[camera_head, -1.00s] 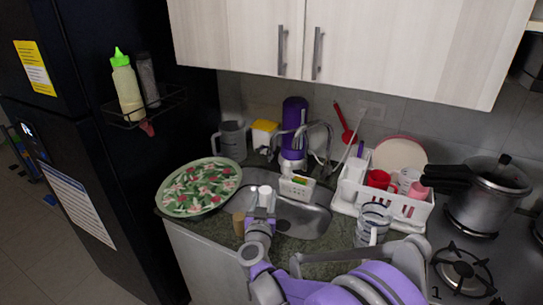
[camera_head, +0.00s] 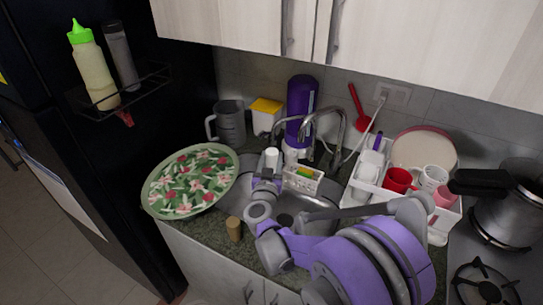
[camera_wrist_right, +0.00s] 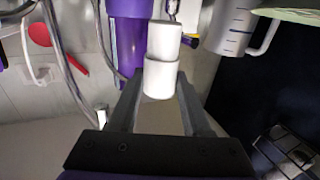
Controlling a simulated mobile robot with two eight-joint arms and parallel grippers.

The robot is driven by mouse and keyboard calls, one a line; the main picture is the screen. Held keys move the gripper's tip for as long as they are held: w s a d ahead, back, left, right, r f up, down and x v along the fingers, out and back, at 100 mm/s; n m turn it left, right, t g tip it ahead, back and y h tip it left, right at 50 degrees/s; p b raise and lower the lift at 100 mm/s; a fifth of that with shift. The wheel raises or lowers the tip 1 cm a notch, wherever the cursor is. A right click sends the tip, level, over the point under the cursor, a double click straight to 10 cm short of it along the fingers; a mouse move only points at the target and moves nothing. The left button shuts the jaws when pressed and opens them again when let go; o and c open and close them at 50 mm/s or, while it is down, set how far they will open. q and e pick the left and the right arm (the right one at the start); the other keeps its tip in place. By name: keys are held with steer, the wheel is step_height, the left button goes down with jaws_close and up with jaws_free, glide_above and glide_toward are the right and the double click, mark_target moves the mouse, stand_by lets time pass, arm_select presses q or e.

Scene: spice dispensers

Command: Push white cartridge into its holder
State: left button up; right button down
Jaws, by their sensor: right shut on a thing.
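The white cartridge (camera_head: 271,159) is held upright in my right gripper (camera_head: 267,178), above the sink beside the patterned tray. In the right wrist view the white cartridge (camera_wrist_right: 161,74) sits between the two fingers of my right gripper (camera_wrist_right: 160,85), which are shut on it. The purple dispenser (camera_head: 300,105) stands by the wall behind the sink, beyond the cartridge. In the right wrist view the purple dispenser (camera_wrist_right: 127,45) shows just left of the cartridge. I cannot make out an open holder slot. My left gripper is not in view.
A curved faucet (camera_head: 338,122) and a small white caddy (camera_head: 303,178) are close to the right of the gripper. A round floral tray (camera_head: 190,181) is at left. A grey jug (camera_head: 229,122) and yellow-lidded box (camera_head: 265,115) stand behind. A brown cup (camera_head: 234,228) stands in front.

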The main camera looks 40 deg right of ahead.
steer(key=shift+w+d+f, duration=0.2)
steer(key=shift+w+d, duration=0.15)
steer(key=shift+d, duration=0.4)
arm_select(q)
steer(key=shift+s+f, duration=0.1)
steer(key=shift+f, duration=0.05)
arm_select(e)
steer(key=shift+w+d+f, duration=0.4)
steer(key=shift+w+d, duration=0.7)
steer(key=shift+d, duration=0.95)
steer(key=shift+w+d+f, duration=0.45)
steer(key=shift+w+d, duration=0.6)
steer(key=shift+d, duration=1)
steer(key=shift+w+d+f, duration=0.4)
steer(key=shift+w+d, duration=0.7)
steer(key=shift+d, duration=0.95)
arm_select(q)
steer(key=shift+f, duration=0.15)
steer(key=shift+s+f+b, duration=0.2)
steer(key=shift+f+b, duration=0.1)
steer(key=shift+b, duration=0.15)
arm_select(e)
steer(key=shift+s, duration=0.1)
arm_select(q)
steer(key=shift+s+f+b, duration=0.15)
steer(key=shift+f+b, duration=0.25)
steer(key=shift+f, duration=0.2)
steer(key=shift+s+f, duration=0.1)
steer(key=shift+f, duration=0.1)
